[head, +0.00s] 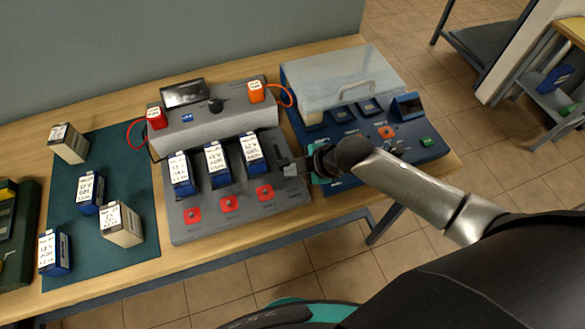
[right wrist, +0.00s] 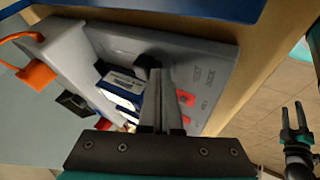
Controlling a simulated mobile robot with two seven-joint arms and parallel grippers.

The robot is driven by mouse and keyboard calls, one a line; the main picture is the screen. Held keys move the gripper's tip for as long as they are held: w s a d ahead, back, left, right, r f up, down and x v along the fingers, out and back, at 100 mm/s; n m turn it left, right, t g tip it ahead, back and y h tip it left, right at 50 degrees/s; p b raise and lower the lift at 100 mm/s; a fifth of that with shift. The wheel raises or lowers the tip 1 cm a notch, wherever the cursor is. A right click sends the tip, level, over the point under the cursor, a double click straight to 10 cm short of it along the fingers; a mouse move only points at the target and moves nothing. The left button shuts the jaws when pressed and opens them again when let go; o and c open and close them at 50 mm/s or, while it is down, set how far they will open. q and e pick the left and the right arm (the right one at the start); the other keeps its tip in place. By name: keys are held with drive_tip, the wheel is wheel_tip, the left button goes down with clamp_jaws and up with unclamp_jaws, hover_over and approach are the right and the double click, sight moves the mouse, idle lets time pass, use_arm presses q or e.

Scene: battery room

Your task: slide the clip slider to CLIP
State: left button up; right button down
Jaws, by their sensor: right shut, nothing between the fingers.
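The grey tester (head: 215,125) stands on the bench with a sloped panel. My right gripper (head: 291,169) is at the panel's right side, beside the rightmost blue battery (head: 253,158). Its fingers are shut and empty, and they show end-on to the panel in the right wrist view (right wrist: 158,75). A small dark piece (right wrist: 152,64) lies at the fingertips there and may be the clip slider. The fingers partly hide it, so I cannot tell its position or whether they touch it. My left gripper (right wrist: 292,108) shows at the right edge of the right wrist view, its fingers apart.
Several blue batteries stand in the tester above red buttons (head: 229,204). A red clip (head: 156,117) and an orange clip (head: 256,92) sit on its top. A blue device with a clear lid (head: 335,75) is close on the right. More batteries stand on the green mat (head: 115,155).

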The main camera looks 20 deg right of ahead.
drive_tip(key=w+b, duration=0.2)
drive_tip(key=w, duration=0.3)
drive_tip(key=shift+w+f+b, duration=0.15)
drive_tip(key=shift+w+b, duration=0.05)
drive_tip(key=shift+b, duration=0.1)
drive_tip(key=shift+w+a, duration=0.1)
drive_tip(key=shift+w, duration=0.15)
drive_tip(key=shift+r, duration=0.2)
